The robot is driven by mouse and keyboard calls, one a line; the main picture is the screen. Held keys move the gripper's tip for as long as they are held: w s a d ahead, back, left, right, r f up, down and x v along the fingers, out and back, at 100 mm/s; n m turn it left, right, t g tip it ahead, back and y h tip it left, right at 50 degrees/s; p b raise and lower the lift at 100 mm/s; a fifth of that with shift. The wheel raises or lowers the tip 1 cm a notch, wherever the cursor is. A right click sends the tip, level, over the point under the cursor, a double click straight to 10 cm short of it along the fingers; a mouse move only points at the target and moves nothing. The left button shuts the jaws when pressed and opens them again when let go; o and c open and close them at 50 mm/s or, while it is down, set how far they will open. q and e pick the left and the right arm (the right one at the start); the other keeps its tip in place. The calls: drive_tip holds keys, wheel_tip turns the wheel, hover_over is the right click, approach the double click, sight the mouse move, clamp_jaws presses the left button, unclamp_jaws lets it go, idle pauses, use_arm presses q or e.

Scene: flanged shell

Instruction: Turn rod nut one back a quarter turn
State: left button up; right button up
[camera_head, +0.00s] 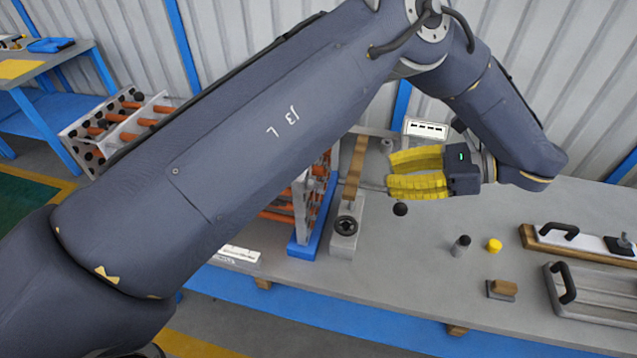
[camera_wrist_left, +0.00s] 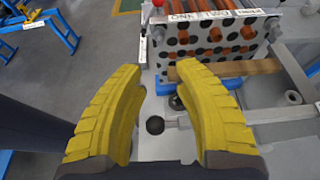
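My left gripper (camera_head: 391,173) has two ribbed yellow fingers and points left toward the tube bundle. In the left wrist view (camera_wrist_left: 158,68) its fingers stand apart with nothing held between them. A plate with black holes and copper-coloured tube ends (camera_wrist_left: 205,45) lies beyond the fingertips in that view. In the head view the bundle (camera_head: 308,195) is mostly hidden behind my left arm. I cannot make out rod nut one in either view. My right gripper is not in view.
A wooden bar (camera_head: 355,165) and a grey block with a black knob (camera_head: 345,226) stand beside the bundle's blue stand (camera_head: 302,248). A grey-black peg (camera_head: 461,246), a yellow cylinder (camera_head: 494,245) and a handled tray (camera_head: 590,300) lie to the right.

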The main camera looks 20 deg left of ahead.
sight(312, 184)
use_arm(q)
drive_tip(key=x, duration=1.7)
drive_tip(key=shift+d+f, duration=0.1)
drive_tip(key=shift+c, duration=0.3)
clamp_jaws()
drive_tip(key=shift+s, duration=0.1)
